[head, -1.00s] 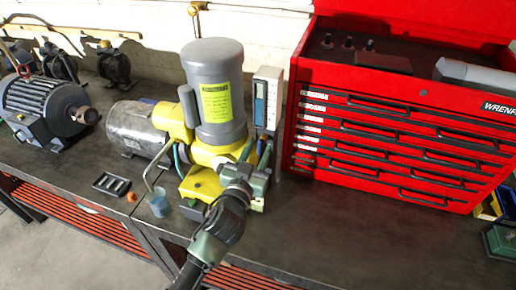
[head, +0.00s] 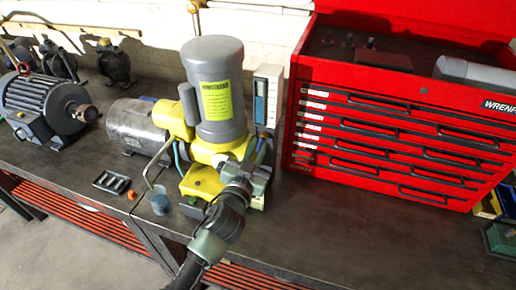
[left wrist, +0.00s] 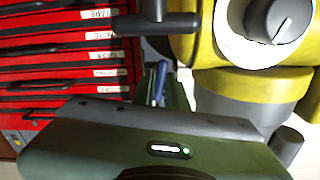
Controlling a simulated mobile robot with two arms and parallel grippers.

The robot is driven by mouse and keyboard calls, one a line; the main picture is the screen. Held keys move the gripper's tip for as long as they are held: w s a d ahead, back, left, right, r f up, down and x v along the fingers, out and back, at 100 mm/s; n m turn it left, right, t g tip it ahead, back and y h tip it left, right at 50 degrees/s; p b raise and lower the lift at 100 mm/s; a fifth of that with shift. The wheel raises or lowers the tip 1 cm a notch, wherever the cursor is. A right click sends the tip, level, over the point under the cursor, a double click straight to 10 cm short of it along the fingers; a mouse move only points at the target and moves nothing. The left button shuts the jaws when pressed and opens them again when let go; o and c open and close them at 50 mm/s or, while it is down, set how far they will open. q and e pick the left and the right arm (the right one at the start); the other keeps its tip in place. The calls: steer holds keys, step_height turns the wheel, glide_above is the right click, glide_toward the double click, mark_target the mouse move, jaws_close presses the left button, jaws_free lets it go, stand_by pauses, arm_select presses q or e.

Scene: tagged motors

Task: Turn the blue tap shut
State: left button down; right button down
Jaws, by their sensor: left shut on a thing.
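The blue tap (left wrist: 158,82) shows in the left wrist view as a narrow blue handle between my left gripper's fingers. My left gripper (left wrist: 160,92) is shut on it. In the head view my left gripper (head: 257,165) is at the right side of the yellow and grey pump (head: 214,90), and its fingers and wrist hide the tap. How far the tap is turned cannot be told. My right gripper is in neither view.
A red tool chest (head: 390,140) stands close to the right of the gripper. A blue cup (head: 160,203), an orange cap (head: 132,195) and a small dark tray (head: 111,184) are on the bench (head: 330,230) to the left.

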arm_select(q)
steer(key=m, duration=1.2)
steer(key=shift+r+p, duration=0.1)
steer(key=shift+p, duration=0.3)
steer(key=shift+m, duration=1.7)
steer(key=c, duration=1.4)
jaws_free()
steer(key=shift+c, duration=0.2)
